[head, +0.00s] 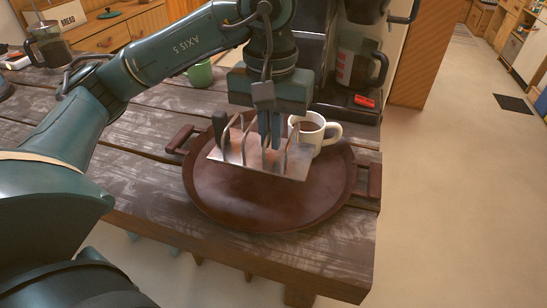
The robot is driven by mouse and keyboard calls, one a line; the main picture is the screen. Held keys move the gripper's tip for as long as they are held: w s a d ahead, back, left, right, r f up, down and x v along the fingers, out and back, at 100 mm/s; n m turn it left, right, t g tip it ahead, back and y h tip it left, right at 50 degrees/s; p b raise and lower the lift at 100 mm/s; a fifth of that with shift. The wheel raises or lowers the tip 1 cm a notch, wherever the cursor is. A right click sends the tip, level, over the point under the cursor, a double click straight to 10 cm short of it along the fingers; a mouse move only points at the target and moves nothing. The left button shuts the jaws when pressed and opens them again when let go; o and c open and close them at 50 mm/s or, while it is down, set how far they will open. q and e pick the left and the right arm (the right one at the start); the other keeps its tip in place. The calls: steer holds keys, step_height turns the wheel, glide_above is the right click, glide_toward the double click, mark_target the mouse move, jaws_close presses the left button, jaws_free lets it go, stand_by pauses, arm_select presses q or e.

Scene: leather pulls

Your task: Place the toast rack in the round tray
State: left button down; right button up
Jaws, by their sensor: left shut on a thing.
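The toast rack (232,157) is a silver metal plate with upright wire dividers and a dark handle at its left end. My left gripper (269,140) points down and is shut on the toast rack near its middle. The rack is over the back half of the round tray (265,204); a small gap under it is hard to judge, but it looks held above the tray. The tray is brown with two side handles and lies on the wooden table. My right gripper is not in view.
A white mug (313,131) with dark liquid stands at the tray's back right, close to the rack's right end. A coffee machine (355,75) stands behind it, and a green cup (200,74) at the back. The tray's front half is clear. The table (150,190) ends at the right.

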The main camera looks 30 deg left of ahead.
mark_target(272, 155)
arm_select(q)
steer(key=shift+f, duration=2.45)
steer(key=shift+f+b, duration=0.3)
steer(key=shift+b, duration=0.3)
steer(key=c, duration=1.6)
jaws_free()
steer(key=shift+r, duration=0.15)
step_height(272, 155, up, 12)
steer(key=p, duration=0.3)
steer(key=shift+r, duration=0.15)
steer(key=shift+s, duration=0.1)
